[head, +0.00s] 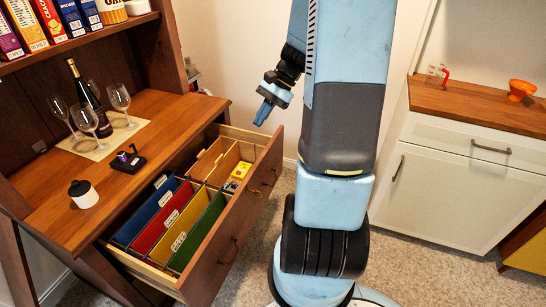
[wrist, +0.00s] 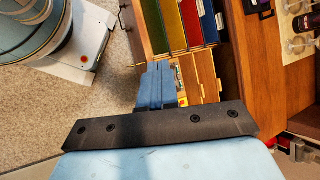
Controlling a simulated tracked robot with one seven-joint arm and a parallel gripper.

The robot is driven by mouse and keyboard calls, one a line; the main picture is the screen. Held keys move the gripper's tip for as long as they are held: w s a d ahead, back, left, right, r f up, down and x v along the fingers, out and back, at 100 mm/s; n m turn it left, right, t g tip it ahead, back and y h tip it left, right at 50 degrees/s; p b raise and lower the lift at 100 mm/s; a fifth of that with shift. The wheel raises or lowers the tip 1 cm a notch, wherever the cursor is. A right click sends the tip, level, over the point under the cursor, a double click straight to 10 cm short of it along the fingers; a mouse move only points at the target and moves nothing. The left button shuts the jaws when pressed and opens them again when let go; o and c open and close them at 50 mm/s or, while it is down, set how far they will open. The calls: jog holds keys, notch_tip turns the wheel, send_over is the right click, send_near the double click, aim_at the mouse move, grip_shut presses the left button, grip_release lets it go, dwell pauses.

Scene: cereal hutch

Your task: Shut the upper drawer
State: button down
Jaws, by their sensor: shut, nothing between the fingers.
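The upper drawer (head: 231,234) of the wooden hutch is pulled well out, below the hutch's worktop. Its front carries dark handles and faces right. Inside are colored file folders (head: 173,225) and light wooden compartments, one holding a small yellow item (head: 240,171). My gripper (head: 263,117) is shut and empty, raised above the drawer's far end in the head view. In the wrist view the blue fingers of my gripper (wrist: 158,82) show together, with the open drawer (wrist: 157,30) beyond them. I cannot tell the exact gap between the fingers and the drawer front.
On the hutch top (head: 130,180) stand wine glasses (head: 84,117), a bottle (head: 90,97), a small black device (head: 129,160) and a white jar (head: 83,194). A white cabinet (head: 444,190) stands at right.

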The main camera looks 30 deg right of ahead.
jog(key=w+d+f+m+t+y, duration=0.2)
jog(key=d+f+m+t+y, duration=0.45)
jog(key=d+f, duration=0.65)
jog(key=m+t+h, duration=0.3)
jog(key=m+t, duration=0.5)
jog(key=m, duration=0.4)
send_near(268, 155)
jog(key=x, duration=0.7)
jog(key=shift+s+a+r, duration=0.15)
jog(key=shift+s+a, duration=0.1)
